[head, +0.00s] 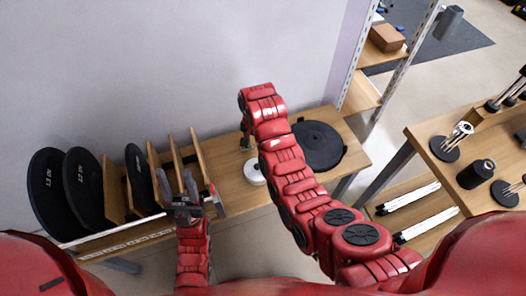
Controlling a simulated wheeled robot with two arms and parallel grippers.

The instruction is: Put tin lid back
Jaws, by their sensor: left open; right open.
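A small white round object (254,172), perhaps the tin or its lid, lies on the wooden table beside my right forearm; it is partly hidden by that arm, and I cannot tell whether it is lid or tin. My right gripper (246,143) is mostly hidden behind its own wrist, above the table just beyond the white object. It is open, and no held thing shows. My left gripper (177,187) is open and empty, fingers pointing away from me, in front of the wooden rack at the table's left.
The wooden rack (111,190) holds several upright black discs (83,185). A large black round disc (318,146) lies flat at the table's right. Shelving stands behind right; another table (425,140) with dark round-based items is at far right. Bare table (231,195) shows between the rack and white object.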

